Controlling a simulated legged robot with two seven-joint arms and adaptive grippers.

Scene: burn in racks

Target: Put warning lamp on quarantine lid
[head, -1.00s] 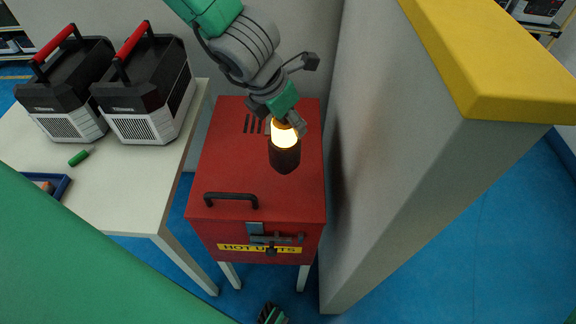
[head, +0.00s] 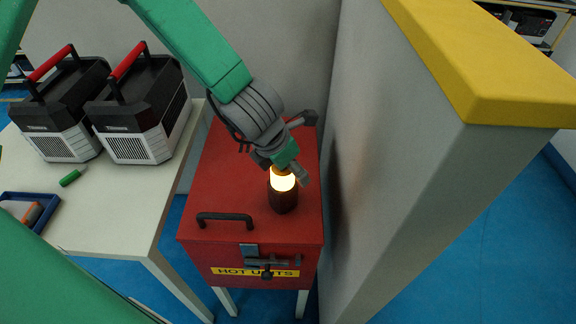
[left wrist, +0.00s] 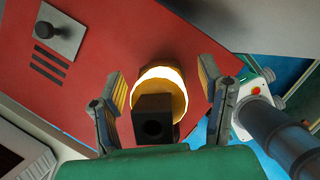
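The warning lamp (head: 283,197), a dark cylinder with a glowing top, stands upright on the red lid (head: 232,190) of the box labelled "HOT UNITS". It sits on the right half of the lid, behind the black handle. My left gripper (head: 285,172) is at the lamp's top, its arm coming from the upper left. In the left wrist view the lamp (left wrist: 160,85) is between the two fingers (left wrist: 160,105), which are spread with gaps on both sides. The lamp's base is hidden there. My right gripper is not in view.
A black lid handle (head: 225,217) and a front latch (head: 265,262) are on the red box. A grey wall with a yellow cap (head: 490,80) stands close on the right. A white table (head: 120,205) on the left holds two black-and-white units (head: 140,125) and a blue tray (head: 42,200).

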